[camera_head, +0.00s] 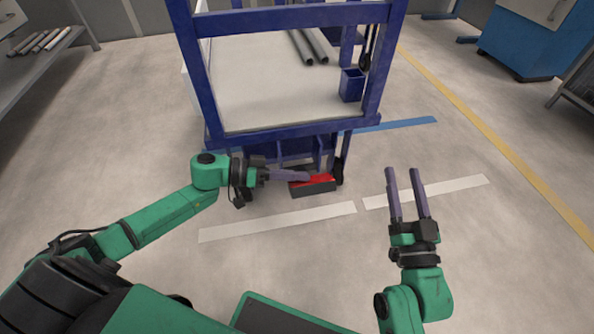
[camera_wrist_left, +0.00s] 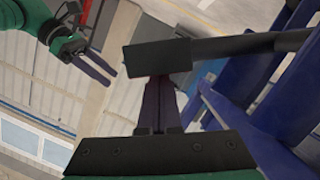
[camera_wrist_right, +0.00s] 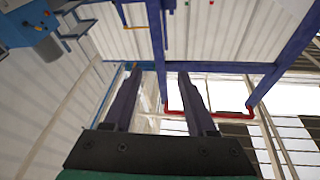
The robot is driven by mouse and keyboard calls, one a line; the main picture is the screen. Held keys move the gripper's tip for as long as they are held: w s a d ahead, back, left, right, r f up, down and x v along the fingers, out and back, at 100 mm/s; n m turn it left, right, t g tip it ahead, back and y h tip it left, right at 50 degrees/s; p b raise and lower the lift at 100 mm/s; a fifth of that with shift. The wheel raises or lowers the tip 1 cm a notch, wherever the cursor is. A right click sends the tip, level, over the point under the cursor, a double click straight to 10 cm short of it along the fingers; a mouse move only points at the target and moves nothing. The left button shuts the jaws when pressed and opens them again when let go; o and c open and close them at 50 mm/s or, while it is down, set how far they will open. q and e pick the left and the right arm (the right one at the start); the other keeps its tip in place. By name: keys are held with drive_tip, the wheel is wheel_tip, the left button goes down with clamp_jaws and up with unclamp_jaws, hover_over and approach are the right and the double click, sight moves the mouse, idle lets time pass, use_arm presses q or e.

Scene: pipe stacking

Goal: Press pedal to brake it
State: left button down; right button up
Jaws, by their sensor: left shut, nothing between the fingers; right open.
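A pedal with a red top and a dark front (camera_head: 313,186) sits low at the near side of the blue cart (camera_head: 285,120). My left gripper (camera_head: 305,176) is shut with nothing between its fingers, and its tips are at the red top of the pedal in the head view; I cannot tell whether they touch. In the left wrist view a dark block on a bar (camera_wrist_left: 158,57) lies across the closed fingertips. My right gripper (camera_head: 403,172) is open and empty, right of the pedal and apart from it. In the right wrist view its fingers (camera_wrist_right: 155,72) stand apart.
The cart carries grey pipes (camera_head: 308,46) and a small blue box (camera_head: 351,84). A shelf with pipes (camera_head: 40,42) stands at the far left, and a blue cabinet (camera_head: 520,45) at the upper right. The floor around my right gripper is clear, with painted lines.

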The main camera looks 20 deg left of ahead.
sight(290, 191)
use_arm(q)
drive_tip(key=shift+s+d+f+m+p, duration=0.3)
drive_tip(key=shift+s+f+m+p, duration=0.1)
drive_tip(key=shift+s+f+p, duration=0.15)
drive_tip(key=shift+s+d+f+m+t+y+p, duration=0.15)
drive_tip(key=shift+s+d+f+m+p, duration=0.15)
drive_tip(key=shift+f, duration=0.2)
drive_tip(key=shift+s+d+f+m+t+y+p, duration=0.1)
drive_tip(key=shift+s+f+m+t+y+p, duration=0.1)
drive_tip(key=shift+f+m+p, duration=0.25)
wheel_tip(290, 191, down, 8)
drive_tip(key=s+d+m+t, duration=0.1)
drive_tip(key=m, duration=0.2)
drive_tip(key=shift+s+y+b, duration=0.35)
drive_tip(key=shift+s+y, duration=0.05)
drive_tip(key=shift+y, duration=0.05)
use_arm(e)
drive_tip(key=s+f+g, duration=0.3)
drive_tip(key=s+f, duration=0.2)
drive_tip(key=f, duration=0.4)
drive_tip(key=s+a+f+g+h, duration=0.1)
drive_tip(key=s+f+g, duration=0.2)
drive_tip(key=f, duration=0.7)
drive_tip(key=shift+s+a+f+m+g, duration=0.15)
drive_tip(key=shift+s+f+m+g, duration=0.2)
drive_tip(key=shift+s, duration=0.8)
use_arm(q)
drive_tip(key=shift+f+m, duration=0.1)
drive_tip(key=shift+m, duration=0.15)
